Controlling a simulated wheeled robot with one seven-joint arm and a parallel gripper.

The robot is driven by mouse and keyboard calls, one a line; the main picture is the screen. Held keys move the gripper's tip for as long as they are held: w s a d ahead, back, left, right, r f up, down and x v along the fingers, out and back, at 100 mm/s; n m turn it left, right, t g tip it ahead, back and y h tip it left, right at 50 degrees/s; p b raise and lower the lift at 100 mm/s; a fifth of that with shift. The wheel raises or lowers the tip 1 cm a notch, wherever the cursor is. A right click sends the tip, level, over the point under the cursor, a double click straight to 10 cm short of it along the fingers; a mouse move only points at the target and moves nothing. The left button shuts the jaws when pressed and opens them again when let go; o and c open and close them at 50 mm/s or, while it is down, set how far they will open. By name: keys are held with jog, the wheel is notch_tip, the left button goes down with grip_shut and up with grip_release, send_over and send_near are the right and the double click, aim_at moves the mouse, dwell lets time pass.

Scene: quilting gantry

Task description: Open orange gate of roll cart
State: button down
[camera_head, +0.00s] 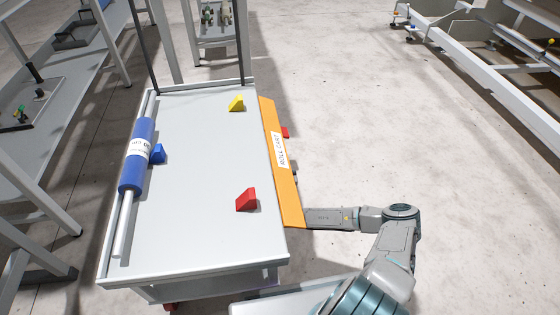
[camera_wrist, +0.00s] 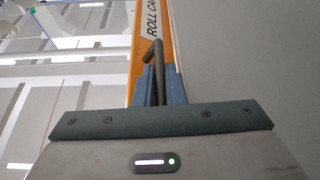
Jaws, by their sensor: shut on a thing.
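The roll cart (camera_head: 190,215) is a pale grey wheeled cart with a flat deck. Its orange gate (camera_head: 289,203) is a long panel along the deck's right side, with a white "ROLL CART" label. In the wrist view the gate (camera_wrist: 137,75) rises ahead, with a dark bent handle (camera_wrist: 158,54) in front of it. My gripper (camera_wrist: 159,80) has its blue fingers shut on this handle. In the head view my arm reaches the near end of the gate from the right, and the gate hides the fingertips. How far the gate is tilted is hard to tell.
On the deck lie a blue roll (camera_head: 130,176) on a bar, and blue (camera_head: 158,153), yellow (camera_head: 236,104) and red (camera_head: 246,199) wedges. Grey shelving (camera_head: 75,85) stands left. The floor right of the cart is mostly clear, up to a white frame (camera_head: 480,60).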

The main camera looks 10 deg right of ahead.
jog(key=shift+a+f+m+h+b, duration=0.2)
jog(key=shift+a+m+h+b, duration=0.25)
jog(key=shift+m, duration=0.45)
jog(key=shift+a+f+m+h+b, duration=0.2)
jog(key=shift+m+h+b, duration=0.3)
jog(key=shift+m, duration=0.4)
jog(key=shift+a+r, duration=0.1)
jog(key=c, duration=1.8)
grip_release()
jog(key=shift+r, duration=0.1)
